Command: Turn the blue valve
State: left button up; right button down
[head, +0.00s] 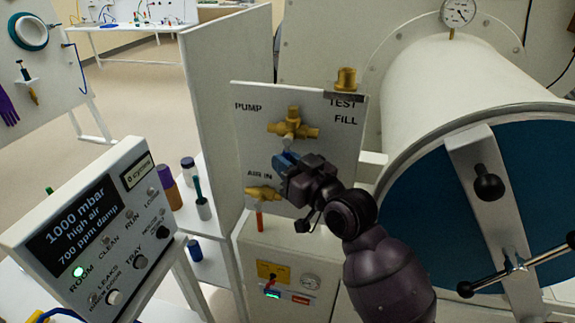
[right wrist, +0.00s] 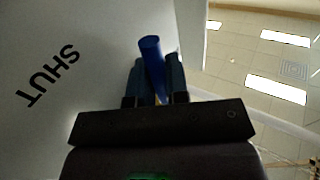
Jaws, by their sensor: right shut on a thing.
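The blue valve handle (right wrist: 151,58) shows in the right wrist view between the two fingers of my right gripper (right wrist: 157,80). The gripper is shut on it. In the head view my right gripper (head: 288,166) reaches to the white valve panel (head: 252,135), and its hand hides most of the handle and the valve behind it. The word SHUT is on the panel beside the handle in the wrist view. A brass valve (head: 292,125) sits higher on the panel, and a brass fitting (head: 263,193) sits by the AIR IN label. My left gripper is not in view.
A display box (head: 90,225) reading 1000 mbar stands at the left. A large white cylinder with a blue end (head: 415,185) and a clamp bar (head: 490,190) is close on the right. Several bottles (head: 203,205) stand behind the box. A tall partition (head: 225,75) rises behind the panel.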

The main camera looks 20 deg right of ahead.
pick_arm(q)
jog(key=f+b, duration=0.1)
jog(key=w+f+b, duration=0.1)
jog(key=b, duration=0.1)
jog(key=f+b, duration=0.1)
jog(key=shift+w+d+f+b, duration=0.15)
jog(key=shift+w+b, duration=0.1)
jog(key=shift+b, duration=0.15)
pick_arm(e)
jog(key=m+t, duration=0.1)
jog(key=w+a+m+t, duration=0.1)
jog(key=m+t, duration=0.1)
jog(key=a+m+t, duration=0.1)
jog(key=t, duration=0.1)
jog(key=shift+w+a+r+m, duration=0.1)
jog(key=shift+w+r+m, duration=0.1)
jog(key=shift+r+m, duration=0.2)
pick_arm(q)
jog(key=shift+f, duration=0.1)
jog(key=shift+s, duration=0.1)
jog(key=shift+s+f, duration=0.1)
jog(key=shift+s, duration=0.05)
pick_arm(e)
jog(key=c, duration=1.1)
grip_release()
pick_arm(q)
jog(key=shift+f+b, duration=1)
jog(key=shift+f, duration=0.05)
pick_arm(e)
jog(key=shift+v, duration=5.4)
